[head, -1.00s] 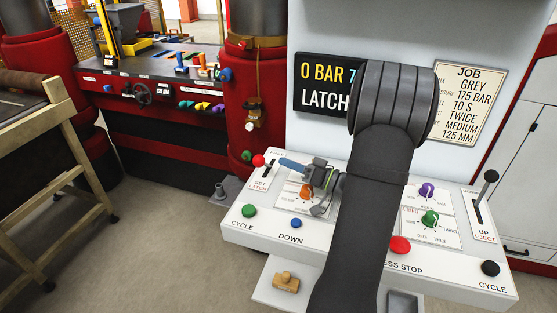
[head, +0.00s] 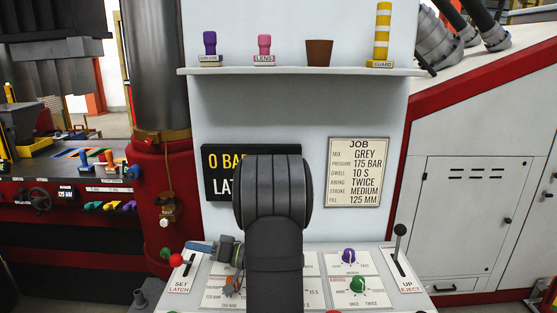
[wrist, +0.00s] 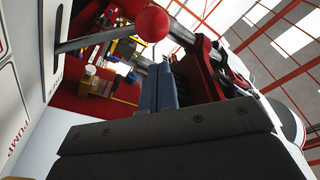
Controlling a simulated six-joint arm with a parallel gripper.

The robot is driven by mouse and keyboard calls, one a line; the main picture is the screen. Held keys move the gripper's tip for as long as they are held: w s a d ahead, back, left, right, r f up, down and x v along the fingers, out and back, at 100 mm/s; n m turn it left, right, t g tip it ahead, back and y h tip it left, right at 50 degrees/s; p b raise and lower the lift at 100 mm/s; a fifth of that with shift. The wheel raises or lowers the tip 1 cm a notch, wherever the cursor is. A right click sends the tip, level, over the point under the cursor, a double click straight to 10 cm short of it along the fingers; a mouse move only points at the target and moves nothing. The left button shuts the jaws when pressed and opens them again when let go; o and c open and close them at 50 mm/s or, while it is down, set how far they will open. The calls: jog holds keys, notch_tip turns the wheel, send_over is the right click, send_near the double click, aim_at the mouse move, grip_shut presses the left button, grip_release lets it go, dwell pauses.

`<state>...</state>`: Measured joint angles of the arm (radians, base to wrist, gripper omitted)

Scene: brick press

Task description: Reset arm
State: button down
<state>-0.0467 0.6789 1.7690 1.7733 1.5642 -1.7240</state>
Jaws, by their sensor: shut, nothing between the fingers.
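My gripper (head: 201,248) shows in the head view at the left of the control panel (head: 390,287), with blue fingers that are shut and empty. The fingers point left, toward the red-knobbed SET LATCH lever (head: 177,260), and look close to it; I cannot tell whether they touch. In the wrist view the shut blue fingers (wrist: 167,88) stand near the middle, and the red ball knob (wrist: 151,23) is beyond them at the top. My arm hides the middle of the panel and part of the dark display (head: 222,172).
A JOB card (head: 359,172) hangs on the wall. A shelf (head: 300,72) above holds stamps, a brown cup and a yellow-striped guard post. The black-knobbed UP EJECT lever (head: 400,240) stands at the panel's right, beside purple (head: 348,256) and green (head: 357,286) knobs.

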jog(key=w+a+r+m+t+h, duration=0.1)
jog(key=w+a+r+m, duration=0.1)
jog(key=w+m, duration=0.6)
jog(key=shift+w+a+r, duration=0.15)
jog(key=shift+w+a, duration=0.5)
jog(key=shift+w, duration=0.7)
jog(key=shift+s, duration=0.1)
